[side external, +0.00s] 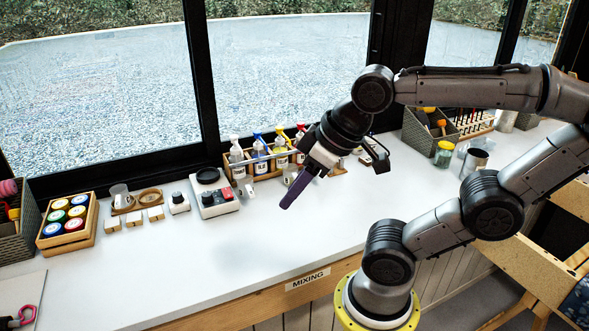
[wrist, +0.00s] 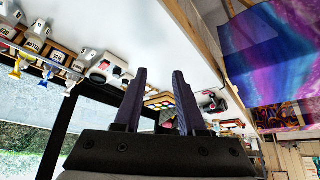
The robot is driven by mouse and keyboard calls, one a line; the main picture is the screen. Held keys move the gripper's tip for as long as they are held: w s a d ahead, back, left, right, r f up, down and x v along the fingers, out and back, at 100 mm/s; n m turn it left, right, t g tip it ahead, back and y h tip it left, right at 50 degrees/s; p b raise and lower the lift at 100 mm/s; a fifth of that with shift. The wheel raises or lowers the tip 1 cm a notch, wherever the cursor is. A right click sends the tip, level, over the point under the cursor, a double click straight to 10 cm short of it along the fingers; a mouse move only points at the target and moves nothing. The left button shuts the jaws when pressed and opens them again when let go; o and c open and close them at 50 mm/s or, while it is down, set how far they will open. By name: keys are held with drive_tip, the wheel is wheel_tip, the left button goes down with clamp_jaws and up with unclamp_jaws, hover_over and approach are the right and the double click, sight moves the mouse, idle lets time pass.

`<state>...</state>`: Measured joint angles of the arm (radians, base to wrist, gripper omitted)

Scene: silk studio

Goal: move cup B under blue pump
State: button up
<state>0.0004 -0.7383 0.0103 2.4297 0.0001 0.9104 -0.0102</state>
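The blue pump (side external: 260,151) stands in a wooden rack by the window, between a white pump (side external: 236,152) and a yellow pump (side external: 281,146). It also shows inverted in the wrist view (wrist: 46,77). Small pale cups stand in front of the rack, one left of my gripper (side external: 245,188) and one behind it (side external: 290,174). Their letters are too small to read, so I cannot tell which is cup B. My gripper (side external: 286,202) hangs above the table, in front of the rack. In the wrist view its purple fingers (wrist: 160,72) are apart with nothing visible between them.
A scale with a red button (side external: 214,199) sits left of the cups. Farther left are small wooden blocks (side external: 134,218) and a crate of coloured jars (side external: 92,240). The front tabletop (side external: 235,262) is clear.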

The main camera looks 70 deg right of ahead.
drive_tip(key=shift+o, duration=0.4)
drive_tip(key=w+d+r+m+h, duration=0.1)
drive_tip(key=w+d, duration=0.3)
drive_tip(key=w, duration=0.4)
drive_tip(key=shift+d+r+m+g, duration=0.2)
drive_tip(key=shift+r+m+g, duration=0.2)
drive_tip(key=shift+r, duration=0.5)
drive_tip(key=w+d+f+m+g, duration=0.2)
drive_tip(key=w+d+f+m, duration=0.1)
drive_tip(key=w+d, duration=0.55)
drive_tip(key=s+d+f+m+g, duration=0.1)
drive_tip(key=d+f, duration=0.4)
drive_tip(key=d, duration=0.1)
drive_tip(key=s+d+f+m+g, duration=0.1)
drive_tip(key=s+d+f+m, duration=0.1)
drive_tip(key=d+f, duration=0.2)
drive_tip(key=s+d+f+m+g+y, duration=0.1)
drive_tip(key=d+f, duration=0.4)
drive_tip(key=d, duration=0.5)
drive_tip(key=shift+s+d+f+m, duration=0.1)
drive_tip(key=shift+s+f+m, duration=0.1)
drive_tip(key=shift+s, duration=0.2)
drive_tip(key=shift+s+d+f+m, duration=0.1)
drive_tip(key=shift+s+f+m, duration=0.1)
drive_tip(key=shift+s, duration=0.25)
drive_tip(key=shift+f, duration=2.85)
drive_tip(key=shift+c, duration=0.3)
